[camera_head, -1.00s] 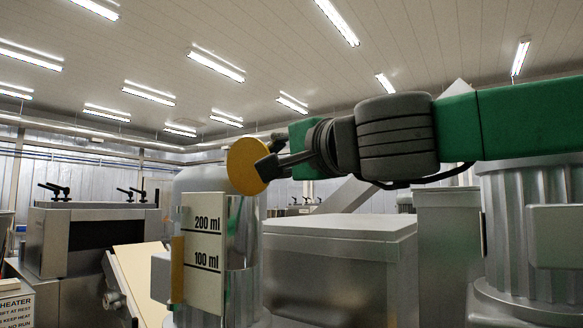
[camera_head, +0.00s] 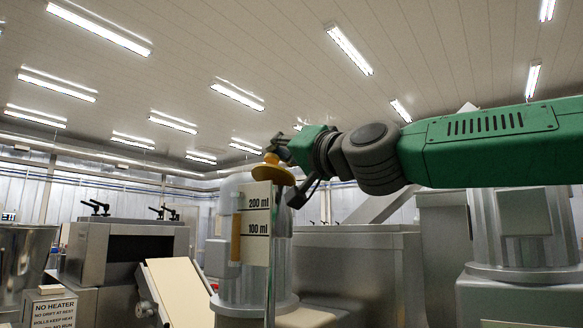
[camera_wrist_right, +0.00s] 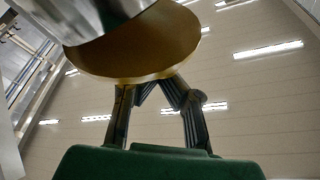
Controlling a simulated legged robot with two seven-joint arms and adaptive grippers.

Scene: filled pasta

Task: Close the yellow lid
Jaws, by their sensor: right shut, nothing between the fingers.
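The yellow lid (camera_head: 274,174) shows as a nearly flat disc above a metal cylinder (camera_head: 222,262) that carries a measuring board (camera_head: 256,222) marked 200 ml and 100 ml. The board hides part of the cylinder, and I cannot tell whether the lid sits fully down. My right gripper (camera_head: 282,170) is at the lid, reaching in from the right. In the right wrist view, the lid (camera_wrist_right: 150,55) lies just beyond my right fingertips (camera_wrist_right: 158,84). They are shut with nothing held. I cannot tell whether they touch the lid. My left gripper is out of view.
A large metal box (camera_head: 352,262) stands right of the cylinder, under my right arm. A grey machine (camera_head: 120,250) and a tilted cream panel (camera_head: 178,285) stand at left. A heater sign (camera_head: 52,312) is at the lower left. Open air lies above my arm.

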